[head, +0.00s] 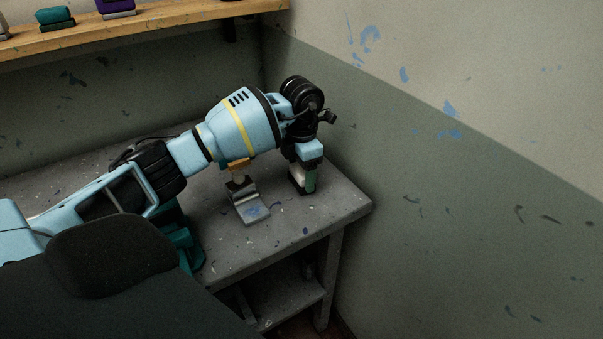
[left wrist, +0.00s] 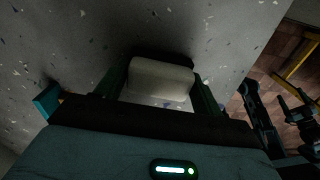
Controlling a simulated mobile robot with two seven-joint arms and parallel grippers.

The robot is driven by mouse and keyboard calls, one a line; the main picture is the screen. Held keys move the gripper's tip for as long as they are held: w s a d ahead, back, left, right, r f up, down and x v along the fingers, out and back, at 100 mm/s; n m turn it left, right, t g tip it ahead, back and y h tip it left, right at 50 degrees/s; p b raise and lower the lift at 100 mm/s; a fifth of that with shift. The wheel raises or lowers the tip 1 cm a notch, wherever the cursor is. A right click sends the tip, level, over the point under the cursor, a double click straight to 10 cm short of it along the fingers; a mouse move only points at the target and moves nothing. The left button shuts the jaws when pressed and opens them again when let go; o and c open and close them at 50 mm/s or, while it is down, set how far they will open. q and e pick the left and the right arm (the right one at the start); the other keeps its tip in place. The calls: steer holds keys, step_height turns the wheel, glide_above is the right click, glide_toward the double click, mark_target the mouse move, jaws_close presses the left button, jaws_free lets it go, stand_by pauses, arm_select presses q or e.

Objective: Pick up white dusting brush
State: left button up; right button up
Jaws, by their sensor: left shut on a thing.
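My left gripper (head: 303,181) points down over the right end of the grey workbench (head: 273,238). It is shut on a white block-shaped thing, which I take for the white dusting brush (left wrist: 161,80). In the left wrist view the brush lies between the two dark green fingers, with a dark shadow beside it on the bench. In the head view only a pale sliver of it shows, and the fingers hide the rest. I cannot tell whether it touches the bench top. My right gripper is not seen.
A silver metal piece with a blue-smeared flat plate (head: 253,209) stands left of the gripper. A teal object (head: 187,248) is nearer, partly behind my arm. A wooden shelf (head: 150,18) holds a teal item (head: 55,18) and a purple item (head: 115,6). Walls close off the back and right.

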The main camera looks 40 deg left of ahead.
arm_select(q)
step_height(320, 180, up, 3)
steer(key=shift+r, duration=0.15)
steer(key=s+d, duration=0.3)
steer(key=s, duration=0.1)
steer(key=s+d, duration=0.3)
steer(key=s, duration=0.1)
steer(key=s+d+r, duration=0.1)
steer(key=s+d, duration=0.2)
steer(key=s, duration=0.2)
steer(key=shift+d+r, duration=0.1)
steer(key=shift+d, duration=0.05)
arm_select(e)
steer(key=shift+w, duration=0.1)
